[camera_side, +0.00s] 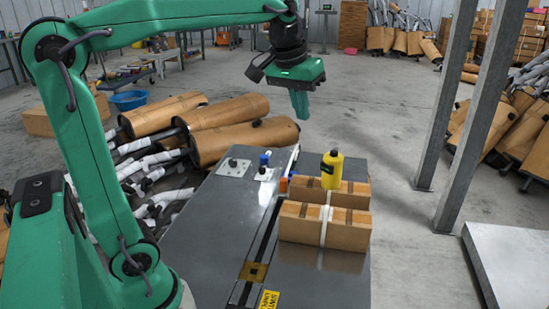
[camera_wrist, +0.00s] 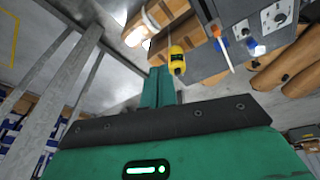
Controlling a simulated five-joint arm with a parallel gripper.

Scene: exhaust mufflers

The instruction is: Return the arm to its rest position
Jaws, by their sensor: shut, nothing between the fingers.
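My arm is green and arches over from the left of the side view. My gripper (camera_side: 301,112) hangs above the far side of the grey work table (camera_side: 205,228), fingers pointing down. Its fingers are together, with nothing between them. In the wrist view the green fingers (camera_wrist: 157,82) also show closed. The gripper is clear of the table and of everything on it.
Brown mufflers (camera_side: 243,138) lie beyond the table. Grey metal posts (camera_side: 478,115) rise at the right.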

